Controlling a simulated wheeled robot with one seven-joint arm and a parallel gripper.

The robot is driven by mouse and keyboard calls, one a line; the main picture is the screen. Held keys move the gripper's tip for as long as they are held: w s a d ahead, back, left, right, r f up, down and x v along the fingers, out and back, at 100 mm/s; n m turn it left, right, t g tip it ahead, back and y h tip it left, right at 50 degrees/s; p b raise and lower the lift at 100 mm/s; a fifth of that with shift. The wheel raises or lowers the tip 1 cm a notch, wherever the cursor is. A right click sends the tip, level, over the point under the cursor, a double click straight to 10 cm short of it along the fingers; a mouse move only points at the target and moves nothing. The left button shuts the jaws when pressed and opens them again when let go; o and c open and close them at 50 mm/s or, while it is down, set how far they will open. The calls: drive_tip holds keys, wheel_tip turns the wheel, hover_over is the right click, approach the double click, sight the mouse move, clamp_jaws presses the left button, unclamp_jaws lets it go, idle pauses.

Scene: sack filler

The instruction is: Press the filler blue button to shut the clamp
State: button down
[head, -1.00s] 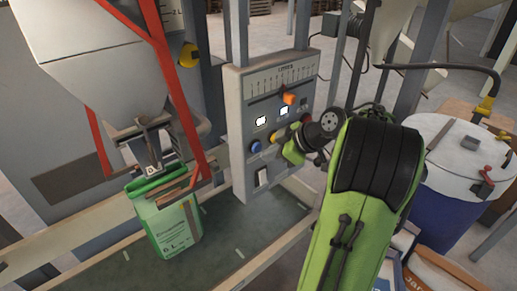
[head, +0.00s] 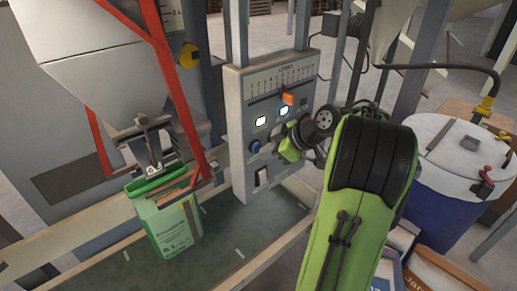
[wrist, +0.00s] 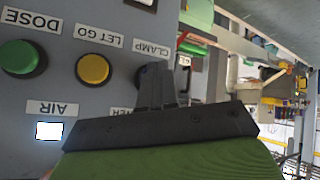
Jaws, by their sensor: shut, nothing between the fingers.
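The blue button (head: 255,147) sits low on the left of the grey control panel (head: 238,92). In the wrist view the CLAMP label (wrist: 151,48) is upside down, and the blue button (wrist: 140,77) under it is mostly hidden by my fingers. My gripper (head: 267,146) is shut and empty, its tips at the blue button; I cannot tell whether they touch it. The shut fingers also show in the wrist view (wrist: 157,75). A green sack (head: 171,222) hangs open-topped under the filler spout (head: 153,168).
A yellow LET GO button (wrist: 92,69) and a green DOSE button (wrist: 19,58) are beside the CLAMP button. An orange slider knob (head: 288,99) and lit white displays (head: 261,121) are above. A white-lidded blue drum (head: 465,150) stands at the right.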

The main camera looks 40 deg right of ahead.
drive_tip(key=shift+w, duration=0.35)
drive_tip(key=shift+s, duration=0.1)
idle(0.3)
drive_tip(key=shift+s+b, duration=0.3)
drive_tip(key=shift+s, duration=0.6)
drive_tip(key=s+b, duration=0.1)
drive_tip(key=s, duration=0.5)
drive_tip(key=shift+d, duration=0.1)
